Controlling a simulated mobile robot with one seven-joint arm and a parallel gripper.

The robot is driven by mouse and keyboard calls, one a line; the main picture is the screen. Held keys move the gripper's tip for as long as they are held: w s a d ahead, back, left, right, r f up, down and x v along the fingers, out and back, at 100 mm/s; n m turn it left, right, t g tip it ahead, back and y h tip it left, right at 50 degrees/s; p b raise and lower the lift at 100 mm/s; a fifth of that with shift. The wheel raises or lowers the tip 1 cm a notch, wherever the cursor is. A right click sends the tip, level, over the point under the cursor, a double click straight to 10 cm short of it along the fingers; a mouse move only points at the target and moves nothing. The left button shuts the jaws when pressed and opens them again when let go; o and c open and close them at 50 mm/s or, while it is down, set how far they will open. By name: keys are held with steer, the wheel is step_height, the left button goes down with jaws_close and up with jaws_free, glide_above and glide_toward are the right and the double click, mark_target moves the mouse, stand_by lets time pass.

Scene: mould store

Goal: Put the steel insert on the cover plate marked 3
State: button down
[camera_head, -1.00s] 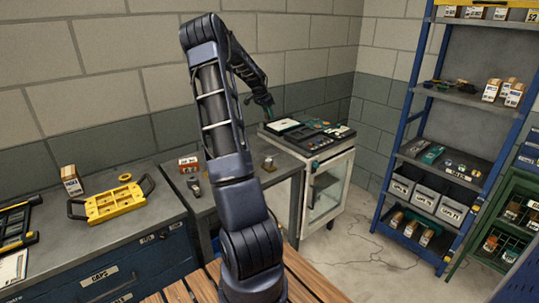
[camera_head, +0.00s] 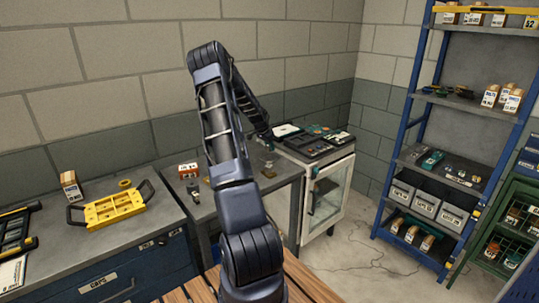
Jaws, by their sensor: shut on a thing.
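My gripper (camera_head: 268,145) is at the end of my dark arm, low over the right part of the grey bench, beside the white cabinet. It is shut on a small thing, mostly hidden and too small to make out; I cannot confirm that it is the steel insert. Another small metal piece (camera_head: 193,191) stands on the bench left of my arm. I cannot read a 3 on anything, so I cannot pick out the cover plate.
A yellow tray with handles (camera_head: 113,208) and a small carton (camera_head: 70,185) are on the left bench. A red-and-white box (camera_head: 188,171) stands behind my arm. The white cabinet (camera_head: 326,195) bears dark trays. A blue shelf rack (camera_head: 412,150) stands right, with open floor before it.

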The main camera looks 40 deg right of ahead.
mark_target(270, 159)
steer(key=shift+f, duration=2.25)
steer(key=shift+f, duration=0.15)
steer(key=c, duration=1.1)
jaws_free()
